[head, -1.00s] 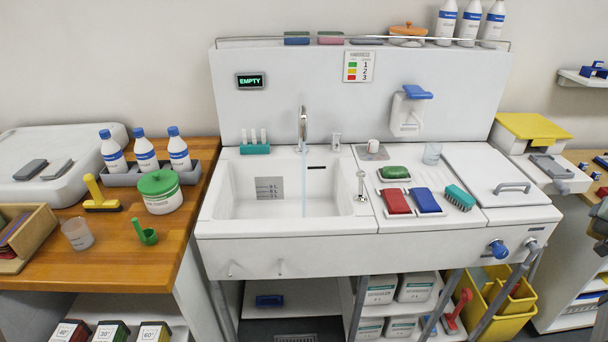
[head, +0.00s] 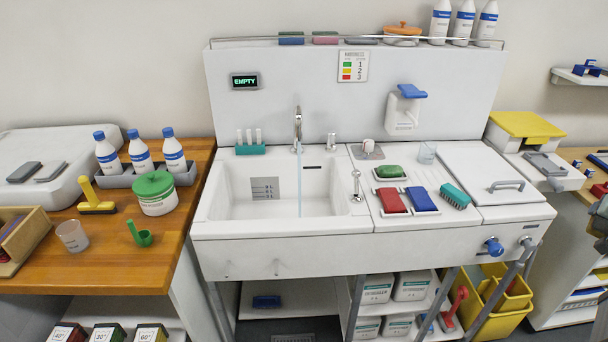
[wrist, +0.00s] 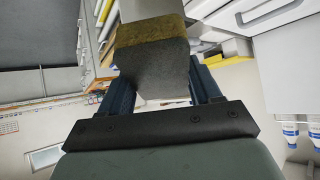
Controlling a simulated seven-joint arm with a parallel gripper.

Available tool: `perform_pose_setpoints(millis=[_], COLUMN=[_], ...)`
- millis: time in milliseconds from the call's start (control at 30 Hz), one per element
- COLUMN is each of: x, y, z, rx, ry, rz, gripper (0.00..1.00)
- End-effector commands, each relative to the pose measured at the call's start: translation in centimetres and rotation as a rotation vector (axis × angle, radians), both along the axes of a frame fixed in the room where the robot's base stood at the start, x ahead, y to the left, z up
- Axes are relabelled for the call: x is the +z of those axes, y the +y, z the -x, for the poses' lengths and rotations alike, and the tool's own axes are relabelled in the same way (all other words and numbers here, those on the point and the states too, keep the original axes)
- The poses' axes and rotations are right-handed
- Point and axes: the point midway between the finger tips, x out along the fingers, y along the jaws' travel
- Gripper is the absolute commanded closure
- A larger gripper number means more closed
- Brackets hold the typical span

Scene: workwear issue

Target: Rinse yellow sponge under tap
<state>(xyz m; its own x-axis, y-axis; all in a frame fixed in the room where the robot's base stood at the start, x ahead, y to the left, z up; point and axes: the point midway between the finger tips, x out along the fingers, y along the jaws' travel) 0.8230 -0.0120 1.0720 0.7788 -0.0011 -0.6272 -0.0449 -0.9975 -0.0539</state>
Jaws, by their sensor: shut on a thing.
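In the wrist view, my gripper (wrist: 162,82) is shut on a block-shaped sponge (wrist: 152,32), which has a dull yellow-brown band and a dark grey face. The sponge sits between the two dark blue fingers. Neither my gripper nor this sponge shows in the head view. The tap (head: 298,128) stands at the back of the white sink (head: 225,218). A thin stream of water (head: 299,190) runs from it into the basin.
Red (head: 392,201) and blue (head: 421,199) blocks, a green soap (head: 389,171) and a teal brush (head: 455,195) lie right of the basin. A teal holder (head: 250,150) stands behind it. The basin looks clear inside.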

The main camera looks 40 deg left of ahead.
Motion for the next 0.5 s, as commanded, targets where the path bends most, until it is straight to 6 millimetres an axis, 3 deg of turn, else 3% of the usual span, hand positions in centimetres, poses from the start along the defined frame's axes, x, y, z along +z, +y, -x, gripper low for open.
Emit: perform_pose_setpoints(millis=[500], x=[0.0], y=[-2.7], z=[2.2], rx=[-0.002], ry=[0.000], rz=[0.000], gripper=[0.65])
